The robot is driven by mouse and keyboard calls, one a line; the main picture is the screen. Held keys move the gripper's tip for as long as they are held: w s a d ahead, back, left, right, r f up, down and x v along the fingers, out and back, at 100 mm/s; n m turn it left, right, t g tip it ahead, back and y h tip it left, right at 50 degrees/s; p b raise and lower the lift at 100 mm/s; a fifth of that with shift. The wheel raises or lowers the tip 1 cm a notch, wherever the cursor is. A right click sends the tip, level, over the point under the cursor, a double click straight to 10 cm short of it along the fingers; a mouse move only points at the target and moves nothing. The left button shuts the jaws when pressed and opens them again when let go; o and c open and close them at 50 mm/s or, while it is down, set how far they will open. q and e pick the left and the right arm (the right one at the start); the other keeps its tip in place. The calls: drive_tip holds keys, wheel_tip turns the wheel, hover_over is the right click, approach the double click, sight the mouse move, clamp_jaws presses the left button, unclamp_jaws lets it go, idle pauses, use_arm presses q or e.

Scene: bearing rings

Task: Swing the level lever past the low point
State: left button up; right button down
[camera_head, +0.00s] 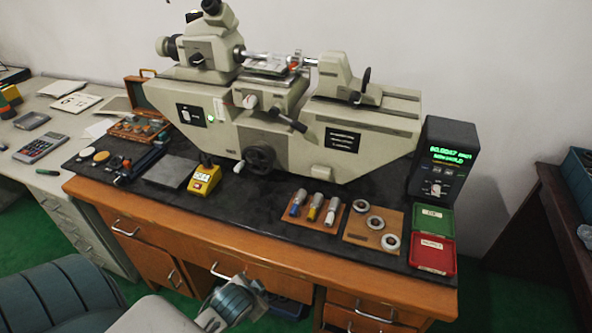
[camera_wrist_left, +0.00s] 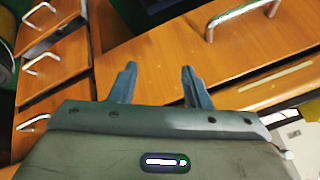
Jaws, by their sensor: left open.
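The beige measuring machine (camera_head: 280,120) stands on the black bench mat. A dark lever (camera_head: 289,121) sticks out of its front, sloping down to the right. A second dark lever (camera_head: 364,84) stands on the right-hand head. I cannot tell by label which is the level lever. My left gripper (camera_head: 250,286) is low in front of the wooden drawers, well below and apart from both levers. In the left wrist view its two fingers (camera_wrist_left: 158,70) are spread with nothing between them. My right gripper does not show.
A black handwheel (camera_head: 260,159) sits below the front lever. A yellow box (camera_head: 204,180), a board with several rings (camera_head: 375,225), green (camera_head: 433,219) and red (camera_head: 432,253) trays and a display unit (camera_head: 443,160) stand on the mat. Drawer handles (camera_head: 221,271) stick out near my gripper.

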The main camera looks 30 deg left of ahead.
use_arm(q)
drive_tip(key=w+a+r+m+t, duration=0.1)
drive_tip(key=w+r+m+t, duration=0.1)
drive_tip(key=w+r, duration=0.2)
drive_tip(key=w+a+r+m+t, duration=0.2)
drive_tip(key=w+r, duration=0.2)
drive_tip(key=r, duration=0.1)
drive_tip(key=w+a+r+m+t, duration=0.2)
drive_tip(key=w+r+t, duration=0.1)
drive_tip(key=w+r, duration=0.1)
drive_tip(key=shift+r, duration=0.6)
drive_tip(key=w+a+r+m+t+h, duration=0.3)
drive_tip(key=w+a+r+m+t, duration=0.1)
drive_tip(key=w+r+m, duration=0.3)
drive_tip(key=m+g+h, duration=0.3)
drive_tip(key=m+h, duration=0.7)
drive_tip(key=m, duration=0.7)
approach(293, 127)
drive_tip(key=p+x, duration=0.5)
drive_tip(key=x, duration=0.3)
drive_tip(key=shift+w+d, duration=0.2)
drive_tip(key=shift+w, duration=0.1)
drive_tip(key=shift+w+d+f, duration=0.2)
drive_tip(key=shift+w+d, duration=0.35)
drive_tip(key=shift+w, duration=0.05)
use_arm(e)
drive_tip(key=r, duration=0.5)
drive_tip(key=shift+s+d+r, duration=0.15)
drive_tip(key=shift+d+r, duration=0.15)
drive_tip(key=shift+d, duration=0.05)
